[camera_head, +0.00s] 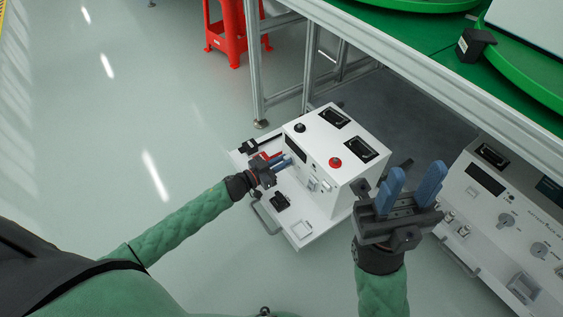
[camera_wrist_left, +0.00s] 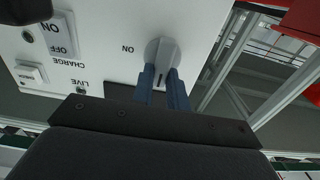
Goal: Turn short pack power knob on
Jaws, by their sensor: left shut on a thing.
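The short pack (camera_head: 350,185) is a white box with black top fittings and a red button on a white tray under the workbench. My left gripper (camera_head: 284,161) is at its left-facing panel. In the left wrist view the grey round power knob (camera_wrist_left: 161,50) sits on the white panel, with an upside-down "ON" label (camera_wrist_left: 128,49) to its left. The left gripper's blue fingers (camera_wrist_left: 164,84) are shut on the knob's raised grip, one on each side. In the head view the knob is hidden. My right gripper (camera_head: 415,182) is open and empty, in front of the short pack's right side.
A second white unit (camera_head: 510,215) with knobs and a display stands at the right. The workbench frame (camera_head: 440,75) with green turntables (camera_head: 535,75) overhangs behind. A red stool (camera_head: 228,35) stands at the back. The floor at left is clear.

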